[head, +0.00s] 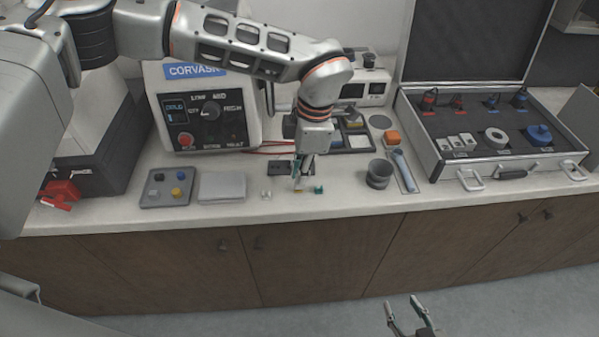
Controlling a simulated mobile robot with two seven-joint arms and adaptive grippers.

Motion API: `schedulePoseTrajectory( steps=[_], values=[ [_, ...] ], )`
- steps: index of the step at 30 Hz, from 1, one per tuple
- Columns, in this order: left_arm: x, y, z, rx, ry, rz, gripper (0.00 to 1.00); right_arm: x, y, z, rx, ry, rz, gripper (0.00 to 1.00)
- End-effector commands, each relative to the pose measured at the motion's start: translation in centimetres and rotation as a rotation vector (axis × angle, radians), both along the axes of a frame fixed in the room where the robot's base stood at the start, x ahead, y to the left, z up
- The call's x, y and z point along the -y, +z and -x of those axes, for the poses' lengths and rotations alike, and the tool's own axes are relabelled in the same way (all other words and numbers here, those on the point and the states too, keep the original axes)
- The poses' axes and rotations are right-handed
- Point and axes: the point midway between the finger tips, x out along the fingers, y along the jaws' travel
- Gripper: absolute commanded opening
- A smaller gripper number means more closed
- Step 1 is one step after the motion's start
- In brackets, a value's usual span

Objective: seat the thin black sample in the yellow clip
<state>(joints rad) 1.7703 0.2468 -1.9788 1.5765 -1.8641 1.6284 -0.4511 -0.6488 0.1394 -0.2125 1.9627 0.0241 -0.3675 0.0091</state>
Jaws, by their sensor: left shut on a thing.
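My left gripper (299,181) points down over the front of the counter. It is shut on a small thin thing, which I take to be the black sample; the fingers hide most of it. The small yellow clip (299,190) lies on the counter directly under the fingertips and is partly covered by them. I cannot tell whether the sample touches the clip. My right gripper (401,305) is open and empty, low in front of the cabinets, away from the counter.
A green clip (318,189) stands close right of the yellow one, a white clip (266,194) to the left. A dark cup (379,174) is farther right. A black plate (295,173) lies behind the gripper. The press (207,108) and open case (470,160) flank the area.

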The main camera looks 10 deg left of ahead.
Motion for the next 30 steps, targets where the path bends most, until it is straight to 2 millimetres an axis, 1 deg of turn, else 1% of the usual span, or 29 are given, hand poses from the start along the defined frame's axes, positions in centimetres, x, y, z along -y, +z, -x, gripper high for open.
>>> schedulePoseTrajectory(
  steps=[8,19,30],
  values=[
    [0.0,-0.09,0.01,0.0,0.0,0.0,0.04,0.01,-0.08,0.03,-0.001,0.0,0.0,0.4],
    [0.0,-0.81,0.02,0.0,0.0,-0.001,0.04,0.01,-0.37,0.1,-0.003,0.0,0.0,0.4],
    [0.0,-0.81,0.01,0.0,0.0,0.0,0.04,0.02,-0.37,0.1,-0.003,0.0,0.0,0.4]
  ],
)
